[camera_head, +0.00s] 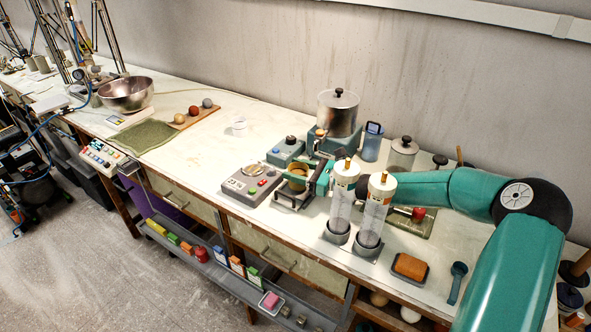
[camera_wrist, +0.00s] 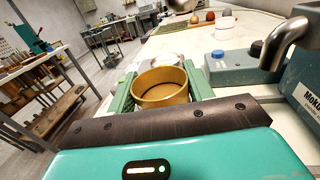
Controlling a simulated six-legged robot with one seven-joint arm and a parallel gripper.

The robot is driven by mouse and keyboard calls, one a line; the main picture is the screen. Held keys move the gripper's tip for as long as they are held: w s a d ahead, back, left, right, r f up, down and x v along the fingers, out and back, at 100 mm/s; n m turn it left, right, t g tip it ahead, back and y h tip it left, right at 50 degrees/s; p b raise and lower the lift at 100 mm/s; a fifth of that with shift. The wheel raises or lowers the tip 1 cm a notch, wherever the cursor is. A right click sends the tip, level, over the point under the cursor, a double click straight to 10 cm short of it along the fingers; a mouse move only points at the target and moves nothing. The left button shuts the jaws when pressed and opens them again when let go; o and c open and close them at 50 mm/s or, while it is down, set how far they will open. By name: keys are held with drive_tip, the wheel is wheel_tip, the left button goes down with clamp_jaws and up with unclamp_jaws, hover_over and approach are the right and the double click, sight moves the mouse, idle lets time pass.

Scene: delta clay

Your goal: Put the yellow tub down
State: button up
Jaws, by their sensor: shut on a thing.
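The yellow tub (camera_wrist: 161,97) is round and open-topped, with brown stuff or a brown inside showing below its rim. It sits between the two green fingers of my gripper (camera_wrist: 160,90) in the wrist view, and the fingers are shut on its sides. In the head view the tub (camera_head: 297,172) shows as a small yellow-brown ring between the green fingers of my gripper (camera_head: 300,181). It is upright and over the bench, beside the grey scale. Its underside is hidden, so I cannot tell whether it touches anything below.
A grey scale (camera_head: 237,188) with a round pan stands just left of the tub. Two clear cylinders (camera_head: 341,205) with white tops stand close on the right. A teal machine with a steel pot (camera_head: 337,112) is behind. Bare white bench (camera_head: 200,165) lies further left.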

drive_tip(key=shift+s+d+f, duration=0.1)
drive_tip(key=shift+f, duration=0.1)
drive_tip(key=shift+f, duration=0.3)
drive_tip(key=o, duration=1.2)
drive_tip(key=shift+c, duration=0.2)
drive_tip(key=shift+d+r, duration=0.2)
drive_tip(key=shift+r, duration=0.4)
drive_tip(key=v, duration=0.7)
drive_tip(key=shift+s, duration=0.1)
